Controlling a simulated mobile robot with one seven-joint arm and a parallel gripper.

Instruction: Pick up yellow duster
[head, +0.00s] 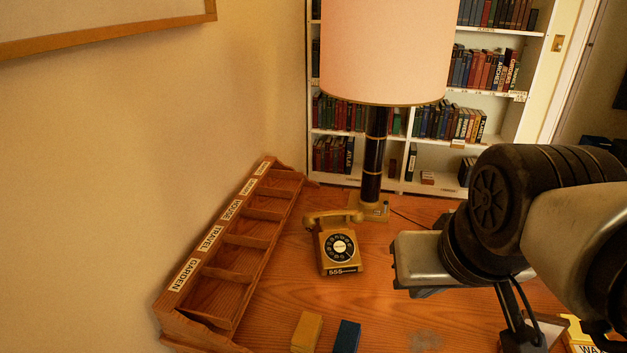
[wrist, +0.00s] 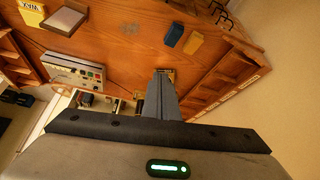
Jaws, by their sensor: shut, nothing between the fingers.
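A yellow block (head: 306,332), which looks like the yellow duster, lies on the wooden desk near the bottom edge of the head view. A blue block (head: 347,337) lies just to its right. In the wrist view the yellow block (wrist: 193,43) and the blue block (wrist: 174,35) lie side by side near the top, uncovered. My gripper (wrist: 163,74) is shut and empty, its fingers forming one grey wedge in the wrist view. It is above the desk, apart from the yellow block. In the head view my arm is at the right.
A wooden rack (head: 262,214) with labelled compartments runs along the left wall. A rotary telephone (head: 340,262) and a tall lamp (head: 375,150) stand behind the blocks. A yellow WAX item (wrist: 32,12) and a pale device with buttons (wrist: 75,72) are on the desk.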

